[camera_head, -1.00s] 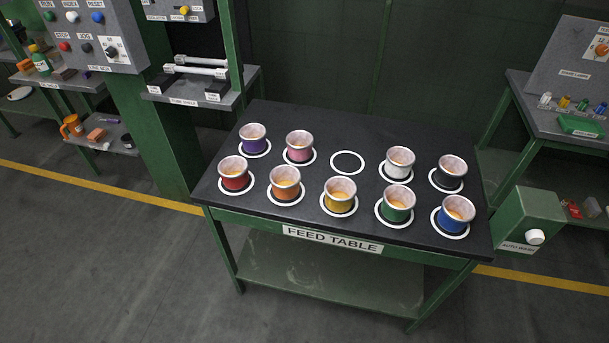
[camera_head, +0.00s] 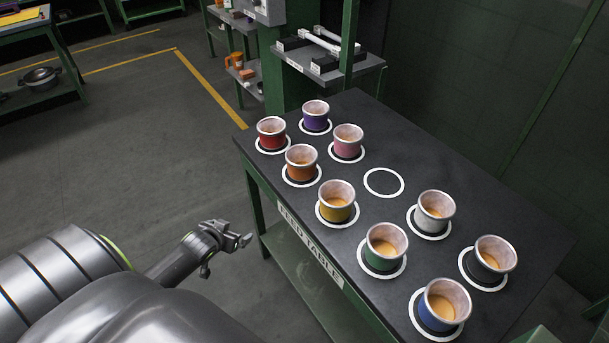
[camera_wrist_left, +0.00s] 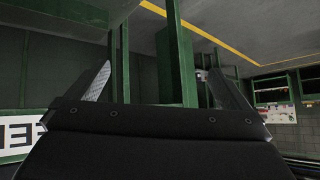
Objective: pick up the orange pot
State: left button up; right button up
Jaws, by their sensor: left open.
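The orange pot (camera_head: 301,162) stands upright in a white ring near the left front edge of the dark feed table (camera_head: 375,136). It sits between the red pot (camera_head: 271,133) and the yellow pot (camera_head: 337,201). My left gripper (camera_head: 244,240) is left of the table's front edge, below and apart from the orange pot, with nothing in it. In the left wrist view its two fingers (camera_wrist_left: 166,88) are spread wide, with green posts behind them and no pot in sight. My right gripper is out of view.
Purple (camera_head: 315,117), pink (camera_head: 347,142), white (camera_head: 434,212), green (camera_head: 384,247), black (camera_head: 490,258) and blue (camera_head: 443,304) pots stand in rings on the table. One ring (camera_head: 384,182) is empty. A shelf unit (camera_head: 330,66) stands behind the table. Open floor lies to the left.

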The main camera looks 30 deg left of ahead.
pick_arm(q)
jog(key=w+d+r+t+h+b, duration=0.1)
jog(key=w+d+r+t+b, duration=0.15)
jog(key=r, duration=0.35)
jog(key=w+d+r+t+b, duration=0.1)
jog(key=w+r, duration=0.3)
jog(key=r, duration=0.3)
jog(key=m+t+h+b, duration=0.2)
jog(key=b, duration=0.1)
send_near(291, 167)
jog(key=shift+g, duration=0.25)
jog(key=b+x, duration=0.1)
jog(key=x, duration=0.7)
jog(key=shift+w+r, duration=0.15)
jog(key=shift+w, duration=0.1)
jog(key=shift+w+f, duration=0.2)
jog(key=shift+w, duration=0.25)
jog(key=shift+d+x, duration=0.15)
jog(key=shift+x, duration=1.15)
jog(key=shift+d+x, duration=0.15)
jog(key=shift+x, duration=1.2)
jog(key=shift+r, duration=0.2)
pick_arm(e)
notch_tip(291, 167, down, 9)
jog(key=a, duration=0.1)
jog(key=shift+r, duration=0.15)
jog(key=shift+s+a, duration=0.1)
